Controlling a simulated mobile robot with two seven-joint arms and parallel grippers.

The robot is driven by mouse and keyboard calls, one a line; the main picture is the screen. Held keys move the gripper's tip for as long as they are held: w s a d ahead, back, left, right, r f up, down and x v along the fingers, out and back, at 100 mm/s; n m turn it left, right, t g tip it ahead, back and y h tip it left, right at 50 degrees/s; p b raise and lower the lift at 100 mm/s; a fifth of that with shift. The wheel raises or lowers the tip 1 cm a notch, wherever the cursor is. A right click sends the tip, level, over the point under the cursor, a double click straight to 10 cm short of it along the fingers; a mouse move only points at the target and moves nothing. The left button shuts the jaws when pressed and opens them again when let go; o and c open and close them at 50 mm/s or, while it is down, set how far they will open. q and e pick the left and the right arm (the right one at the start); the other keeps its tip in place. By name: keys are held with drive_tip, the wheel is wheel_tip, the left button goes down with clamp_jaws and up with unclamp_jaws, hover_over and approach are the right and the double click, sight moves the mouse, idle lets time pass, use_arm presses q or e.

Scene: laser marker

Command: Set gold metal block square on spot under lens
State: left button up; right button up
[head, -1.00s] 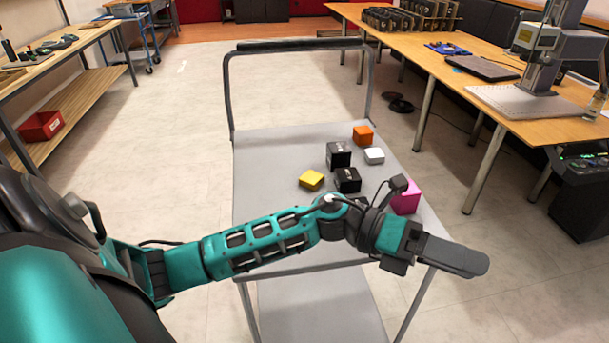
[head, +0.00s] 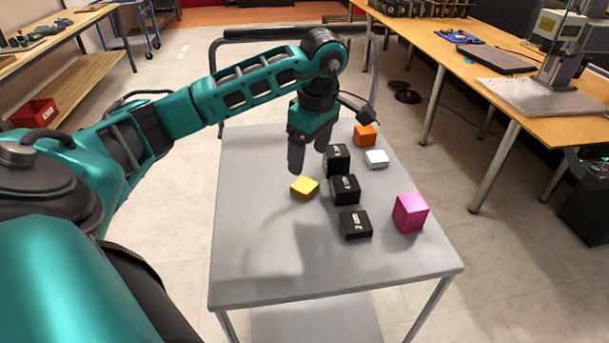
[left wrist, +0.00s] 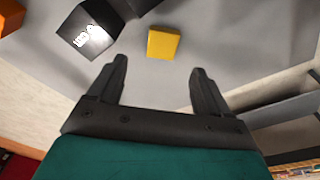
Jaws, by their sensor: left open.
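The gold metal block (head: 304,187) lies flat on the grey cart top (head: 262,262), left of the black blocks. In the left wrist view the gold block (left wrist: 163,42) sits beyond the fingertips, roughly between them and apart from both. My left gripper (head: 308,162) points down above and just behind the gold block. Its fingers (left wrist: 157,75) are open and empty. The laser marker (head: 560,45) stands on the wooden bench at the right, with its perforated base plate (head: 542,98) below the head. The spot under the lens cannot be made out. My right gripper is not in view.
Three black blocks (head: 345,189) stand in a row right of the gold block. A magenta cube (head: 410,212), a white block (head: 376,159) and an orange block (head: 365,135) are also on the cart. The cart's front left is clear. A laptop (head: 496,58) lies on the bench.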

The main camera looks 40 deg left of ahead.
use_arm(q)
drive_tip(key=f, duration=0.7)
drive_tip(key=shift+s+a+f, duration=0.25)
drive_tip(key=shift+a+f, duration=0.05)
drive_tip(key=shift+a, duration=0.05)
drive_tip(key=c, duration=1.2)
wheel_tip(320, 180, up, 13)
drive_tip(key=p, duration=0.1)
wheel_tip(320, 180, up, 6)
drive_tip(key=f+p, duration=0.1)
drive_tip(key=p, duration=0.1)
hover_over(304, 184)
drive_tip(key=shift+d+r+p, duration=0.2)
drive_tip(key=shift+r+p, duration=0.3)
drive_tip(key=shift+r, duration=0.55)
